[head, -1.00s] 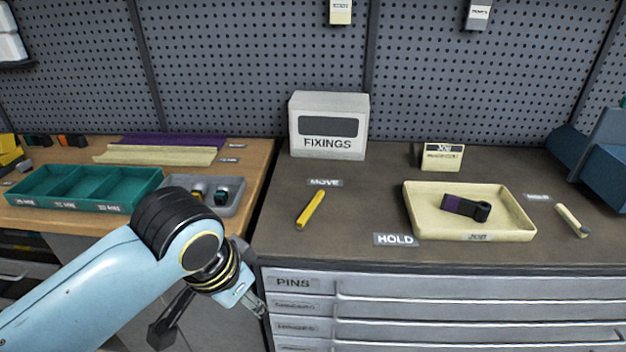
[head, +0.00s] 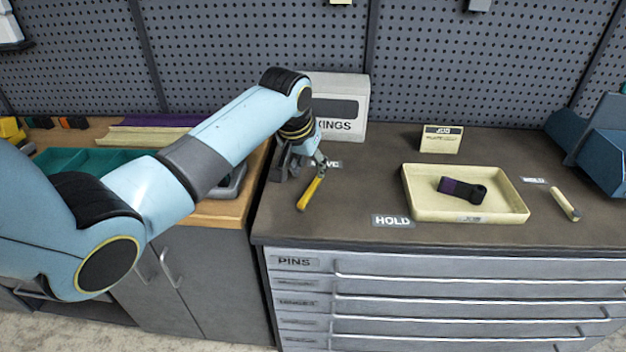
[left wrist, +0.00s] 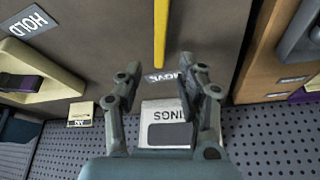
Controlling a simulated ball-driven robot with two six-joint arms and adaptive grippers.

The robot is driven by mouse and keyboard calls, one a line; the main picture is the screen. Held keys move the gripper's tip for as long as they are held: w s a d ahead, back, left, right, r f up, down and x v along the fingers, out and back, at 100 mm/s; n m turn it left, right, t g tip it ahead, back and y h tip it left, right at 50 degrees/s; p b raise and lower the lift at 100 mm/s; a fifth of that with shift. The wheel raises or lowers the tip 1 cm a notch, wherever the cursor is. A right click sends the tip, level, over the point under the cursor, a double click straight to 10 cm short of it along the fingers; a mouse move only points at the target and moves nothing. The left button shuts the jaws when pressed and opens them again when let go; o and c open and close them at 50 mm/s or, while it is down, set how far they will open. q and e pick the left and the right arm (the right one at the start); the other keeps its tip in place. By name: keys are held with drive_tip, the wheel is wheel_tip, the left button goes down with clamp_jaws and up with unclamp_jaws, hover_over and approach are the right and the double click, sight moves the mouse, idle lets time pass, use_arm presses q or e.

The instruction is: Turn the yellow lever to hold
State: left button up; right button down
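The yellow lever (head: 310,193) lies on the dark bench top, slanting from its upper end near the MOVE label (head: 333,164) down to the lower left. The HOLD label (head: 393,221) is to its lower right. My left gripper (head: 319,165) is at the lever's upper end and hides part of the MOVE label. In the left wrist view my left gripper (left wrist: 160,72) is open, and the end of the yellow lever (left wrist: 160,32) shows between its fingertips. I cannot tell whether they touch. The HOLD label (left wrist: 30,22) is at upper left there. My right gripper is not in view.
The FIXINGS box (head: 350,105) stands behind the gripper. A cream tray (head: 415,208) with a dark purple-and-black part (head: 462,190) is to the right. A cream lever-like piece (head: 565,204) lies beyond it.

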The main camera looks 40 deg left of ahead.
sight(314, 184)
use_arm(q)
drive_tip(key=x, duration=0.6)
drive_tip(key=shift+w+f, duration=0.1)
drive_tip(key=shift+f, duration=0.05)
drive_tip(key=shift+c, duration=0.4)
clamp_jaws()
